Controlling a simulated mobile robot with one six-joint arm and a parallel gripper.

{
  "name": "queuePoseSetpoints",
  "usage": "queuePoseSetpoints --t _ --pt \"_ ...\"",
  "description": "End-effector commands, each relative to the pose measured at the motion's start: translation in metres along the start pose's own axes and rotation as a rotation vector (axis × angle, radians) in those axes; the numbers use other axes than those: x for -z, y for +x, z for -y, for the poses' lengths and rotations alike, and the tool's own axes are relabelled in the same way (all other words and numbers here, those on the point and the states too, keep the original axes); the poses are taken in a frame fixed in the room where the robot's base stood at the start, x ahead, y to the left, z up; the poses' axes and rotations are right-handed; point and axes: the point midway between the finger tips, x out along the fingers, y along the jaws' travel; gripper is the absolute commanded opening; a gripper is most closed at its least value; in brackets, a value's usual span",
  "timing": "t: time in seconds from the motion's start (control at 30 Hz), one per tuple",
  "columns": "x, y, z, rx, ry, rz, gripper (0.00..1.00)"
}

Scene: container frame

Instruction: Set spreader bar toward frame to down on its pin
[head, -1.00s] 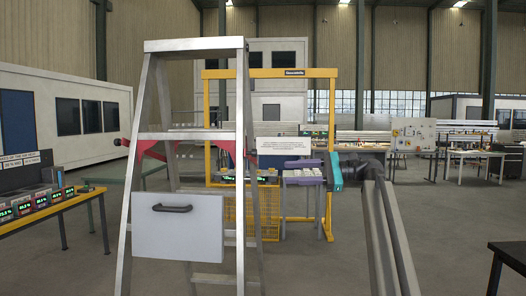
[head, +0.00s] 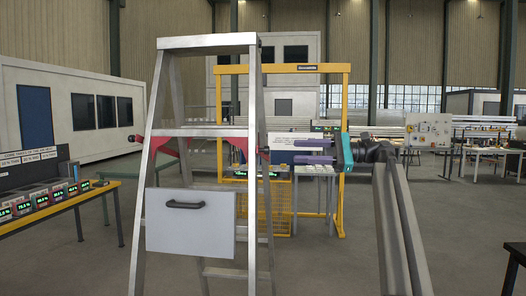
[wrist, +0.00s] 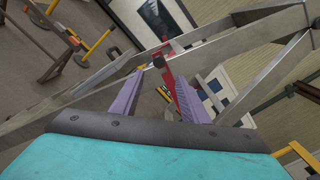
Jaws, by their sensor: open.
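A metal stepladder (head: 204,43) stands close in front of me. A red spreader bar (head: 242,147) is at its right side, and part of it is hidden behind the leg. A dark knob (head: 264,150) sits beside it at the right leg. A second red spreader bar (head: 163,148) is at the left side and looks bent, not straight. My gripper (head: 298,151) is open and empty, with purple fingers pointing left at the right knob and apart from it. In the wrist view, the red bar (wrist: 171,72) and its knob (wrist: 158,61) appear between the fingers.
A grey panel with a handle (head: 190,221) hangs low on the ladder. A yellow frame (head: 345,95) stands behind it. A table with displays (head: 85,198) is at the left. Benches (head: 478,150) stand at the back right.

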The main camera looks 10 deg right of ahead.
Motion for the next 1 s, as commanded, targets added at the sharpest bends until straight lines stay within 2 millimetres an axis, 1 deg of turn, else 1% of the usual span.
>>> queuePoseSetpoints --t 0.1,0.63,0.8,1.0 --pt "-0.001 0.017 0.0 -0.001 0.0 0.0 0.41" --pt "-0.001 0.091 0.0 0.0 0.001 0.0 0.41" --pt "0.0 0.107 0.0 0.0 0.001 -0.001 0.41" --pt "0.0 0.114 0.0 0.001 0.0 -0.002 0.41"
